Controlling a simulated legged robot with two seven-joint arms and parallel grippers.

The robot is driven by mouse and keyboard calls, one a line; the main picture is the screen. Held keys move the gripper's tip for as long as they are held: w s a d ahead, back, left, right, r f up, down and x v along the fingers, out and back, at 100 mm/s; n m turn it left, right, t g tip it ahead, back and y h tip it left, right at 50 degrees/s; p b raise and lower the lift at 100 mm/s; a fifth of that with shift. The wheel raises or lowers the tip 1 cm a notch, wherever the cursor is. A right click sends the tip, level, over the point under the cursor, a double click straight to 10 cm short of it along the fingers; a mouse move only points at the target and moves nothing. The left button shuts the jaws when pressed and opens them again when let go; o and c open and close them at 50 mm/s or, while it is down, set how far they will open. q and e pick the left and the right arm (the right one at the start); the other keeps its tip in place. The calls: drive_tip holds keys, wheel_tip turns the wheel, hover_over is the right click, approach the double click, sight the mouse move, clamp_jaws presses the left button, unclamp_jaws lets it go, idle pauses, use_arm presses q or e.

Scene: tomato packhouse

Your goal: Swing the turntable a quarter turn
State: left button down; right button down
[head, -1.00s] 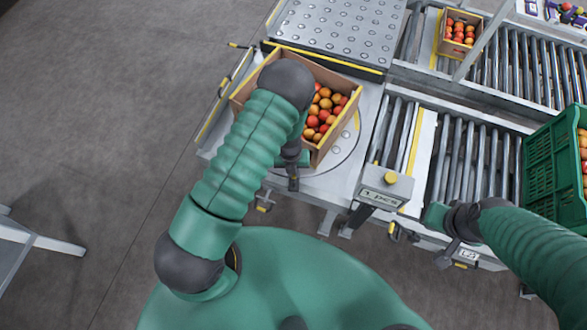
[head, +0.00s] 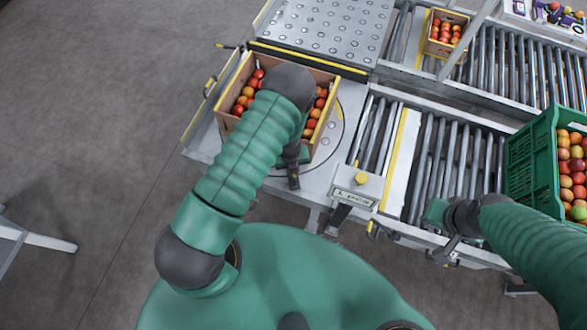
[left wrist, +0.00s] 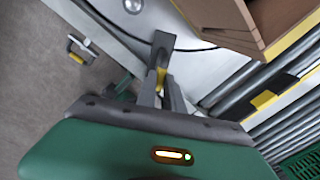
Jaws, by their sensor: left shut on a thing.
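The turntable (head: 329,137) is a pale round plate set in a metal deck; its edge also curves through the left wrist view (left wrist: 200,40). An open brown box (head: 325,122) of red and orange tomatoes stands on it, partly hidden by my left arm. My left gripper (head: 293,180) is at the turntable's front edge. In the left wrist view its fingers (left wrist: 162,88) are shut on a dark grey handle (left wrist: 163,43) with a yellow part. My right gripper (head: 444,242) is by the front of the roller conveyor; its jaws are unclear.
A ball-topped table (head: 325,25) lies behind the turntable. A post with a yellow button (head: 361,179) stands just right of my left gripper. A roller conveyor (head: 460,160) and a green crate (head: 530,160) of tomatoes are farther right.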

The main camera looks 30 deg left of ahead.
use_arm(q)
drive_tip(key=shift+w+d, duration=0.1)
drive_tip(key=shift+d, duration=0.2)
drive_tip(key=c, duration=1.6)
unclamp_jaws()
drive_tip(key=shift+c, duration=0.2)
drive_tip(key=shift+o, duration=0.8)
drive_tip(key=shift+w+d, duration=0.1)
wheel_tip(320, 180, up, 17)
drive_tip(key=p, duration=0.3)
drive_tip(key=shift+s+a+f+p, duration=0.25)
drive_tip(key=shift+a+p, duration=0.1)
drive_tip(key=shift+a, duration=0.1)
